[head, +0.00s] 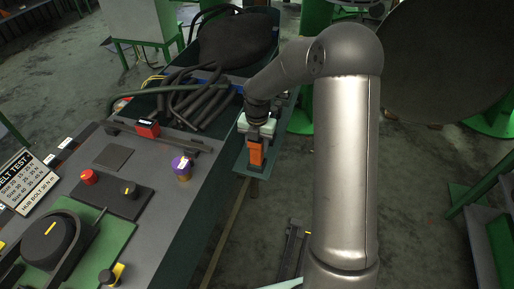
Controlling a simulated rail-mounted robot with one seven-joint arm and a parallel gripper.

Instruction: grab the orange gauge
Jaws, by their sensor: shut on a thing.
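The orange gauge (255,155) is an upright orange block with a dark lower part, near the middle of the head view. It is at the green ledge beyond the right edge of the grey bench. My gripper (257,139) points down from above and is shut on the upper part of the gauge. The fingertips are small here and partly hidden by the gauge and the gripper body. I cannot tell whether the gauge touches the ledge.
The grey bench (160,212) holds a purple-and-yellow cylinder (182,168), a red box (146,129), a red button (89,177) and a black dial (50,238). Black hoses (200,105) lie behind. Open floor is right of the bench.

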